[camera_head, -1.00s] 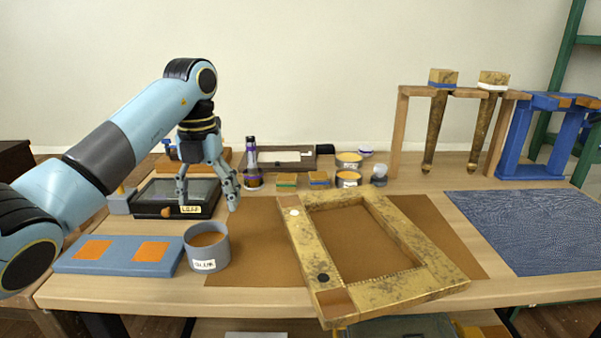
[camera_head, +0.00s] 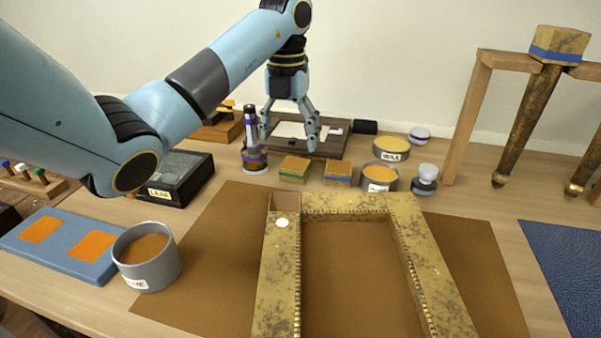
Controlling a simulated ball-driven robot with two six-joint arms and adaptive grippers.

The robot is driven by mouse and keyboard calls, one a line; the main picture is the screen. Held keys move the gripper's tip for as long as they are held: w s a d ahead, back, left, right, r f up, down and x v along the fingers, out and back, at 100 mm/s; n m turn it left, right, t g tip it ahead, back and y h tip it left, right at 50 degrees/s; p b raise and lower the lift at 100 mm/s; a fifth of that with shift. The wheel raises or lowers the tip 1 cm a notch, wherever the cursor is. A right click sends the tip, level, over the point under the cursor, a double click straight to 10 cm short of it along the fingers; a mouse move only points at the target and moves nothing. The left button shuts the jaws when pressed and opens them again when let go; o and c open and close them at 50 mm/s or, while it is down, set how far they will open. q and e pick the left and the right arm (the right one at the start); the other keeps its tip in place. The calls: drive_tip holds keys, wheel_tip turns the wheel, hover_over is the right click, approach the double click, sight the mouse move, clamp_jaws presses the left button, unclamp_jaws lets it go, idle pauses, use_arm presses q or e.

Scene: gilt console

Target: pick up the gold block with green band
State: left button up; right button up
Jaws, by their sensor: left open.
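The gold block with green band (camera_head: 294,169) sits on the table behind the gilt frame, left of a similar block with a blue band (camera_head: 338,173). My left gripper (camera_head: 288,138) is open and empty, with its fingers pointing down. In the picture its fingertips are just above and behind the green-banded block, apart from it. My right gripper is not in view.
A dark tray (camera_head: 330,143) lies behind. The gilt frame (camera_head: 280,262) lies in front on a brown mat (camera_head: 215,245). A wooden stand (camera_head: 466,118) rises at right.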

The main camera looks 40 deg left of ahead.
sight(292, 169)
use_arm(q)
drive_tip(key=f, duration=0.9)
drive_tip(key=shift+w, duration=0.25)
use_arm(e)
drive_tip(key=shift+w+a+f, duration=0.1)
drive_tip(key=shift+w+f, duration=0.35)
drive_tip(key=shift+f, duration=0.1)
use_arm(q)
drive_tip(key=shift+d, duration=0.1)
drive_tip(key=shift+c, duration=0.7)
drive_tip(key=shift+r, duration=0.1)
drive_tip(key=c, duration=1.1)
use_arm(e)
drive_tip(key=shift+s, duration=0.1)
